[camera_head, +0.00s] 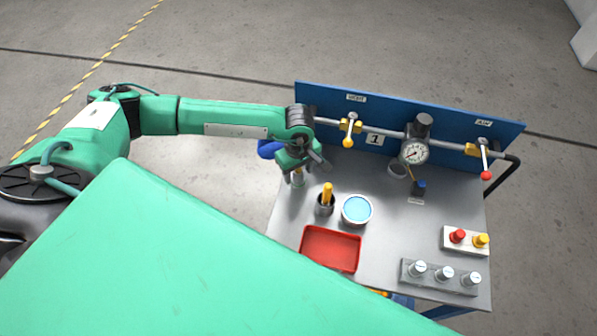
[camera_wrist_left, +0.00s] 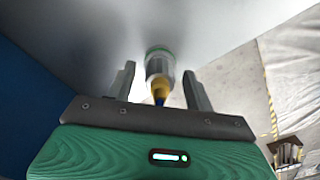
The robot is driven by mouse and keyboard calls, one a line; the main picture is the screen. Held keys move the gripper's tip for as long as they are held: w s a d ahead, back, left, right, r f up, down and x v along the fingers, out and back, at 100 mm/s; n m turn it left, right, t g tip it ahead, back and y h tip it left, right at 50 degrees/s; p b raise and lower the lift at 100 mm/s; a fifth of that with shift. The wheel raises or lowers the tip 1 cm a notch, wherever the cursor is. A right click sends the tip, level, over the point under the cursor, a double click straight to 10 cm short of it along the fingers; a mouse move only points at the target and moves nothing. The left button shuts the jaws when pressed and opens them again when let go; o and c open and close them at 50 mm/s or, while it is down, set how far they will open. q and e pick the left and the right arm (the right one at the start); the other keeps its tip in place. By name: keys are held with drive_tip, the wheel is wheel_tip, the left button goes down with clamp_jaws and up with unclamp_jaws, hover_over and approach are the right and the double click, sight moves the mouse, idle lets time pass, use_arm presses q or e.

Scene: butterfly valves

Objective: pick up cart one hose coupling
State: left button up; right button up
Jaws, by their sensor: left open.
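The hose coupling (camera_wrist_left: 160,68) shows in the left wrist view as a pale metal fitting with a green ring, a yellow band and a blue tip. In the head view it stands at the back left of the grey cart top (camera_head: 400,220), partly hidden under my gripper (camera_head: 298,183). My left gripper (camera_wrist_left: 160,82) is open, with one finger on each side of the coupling and gaps showing on both sides. The same gripper (camera_head: 305,170) is over the cart's back left corner in the head view. My right gripper is not in view.
A blue panel (camera_head: 470,123) with a pipe, valves and a gauge (camera_head: 414,152) rises behind. A dark cup (camera_head: 325,209) with a yellow handle, a round tin (camera_head: 356,210) and a red tray (camera_head: 331,248) stand nearby. Red and yellow knobs (camera_head: 466,239) are at right.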

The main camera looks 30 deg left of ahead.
use_arm(q)
drive_tip(key=c, duration=1)
